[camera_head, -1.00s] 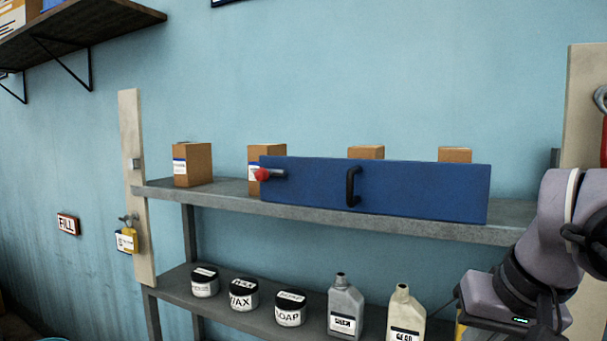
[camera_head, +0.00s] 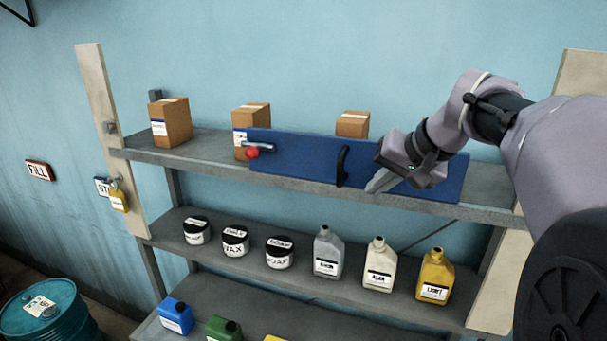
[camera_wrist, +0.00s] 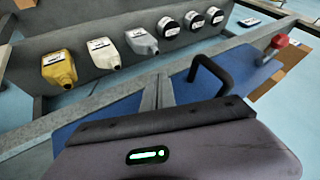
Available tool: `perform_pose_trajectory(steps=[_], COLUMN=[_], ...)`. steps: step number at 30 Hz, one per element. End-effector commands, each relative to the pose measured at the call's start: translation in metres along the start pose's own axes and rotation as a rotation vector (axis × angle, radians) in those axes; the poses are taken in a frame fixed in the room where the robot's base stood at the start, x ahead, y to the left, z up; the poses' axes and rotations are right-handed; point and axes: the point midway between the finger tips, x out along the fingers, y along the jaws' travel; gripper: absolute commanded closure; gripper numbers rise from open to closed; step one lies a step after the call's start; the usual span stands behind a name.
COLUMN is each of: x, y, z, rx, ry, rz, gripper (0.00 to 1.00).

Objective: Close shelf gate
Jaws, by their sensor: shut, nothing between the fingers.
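The shelf gate is a blue panel (camera_head: 290,158) in front of the upper shelf, with a black handle (camera_head: 342,166) and a red-knobbed latch (camera_head: 252,152) at its left end. The panel's left end stands apart from the left post (camera_head: 103,100), which carries a small metal catch (camera_head: 110,128). My gripper (camera_head: 372,188) is shut and empty, just right of the handle in front of the panel. The wrist view shows the handle (camera_wrist: 212,72), the red knob (camera_wrist: 279,41) and the blue panel (camera_wrist: 185,88) close ahead.
Boxes (camera_head: 170,122) stand on the upper shelf (camera_head: 200,158) behind the gate. Jars (camera_head: 236,240) and bottles (camera_head: 328,252) stand on the middle shelf. A padlock (camera_head: 118,200) hangs on the left post. A teal drum (camera_head: 45,315) stands at lower left. Space before the gate's left end looks clear.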

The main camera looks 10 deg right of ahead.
Motion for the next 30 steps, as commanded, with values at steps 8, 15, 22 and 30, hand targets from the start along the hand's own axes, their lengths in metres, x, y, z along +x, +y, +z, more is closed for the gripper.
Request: perform_pose_trajectory(steps=[8,15,22,30], x=[0.013,0.015,0.016,0.035], y=[-0.035,-0.038,-0.039,-0.074], z=[-0.004,-0.004,-0.004,-0.003], rx=[-0.001,0.001,0.001,-0.005], ry=[0.000,0.001,0.000,-0.002], rz=[0.000,0.001,0.001,-0.003], gripper=[1.00,1.00,1.00,1.00])
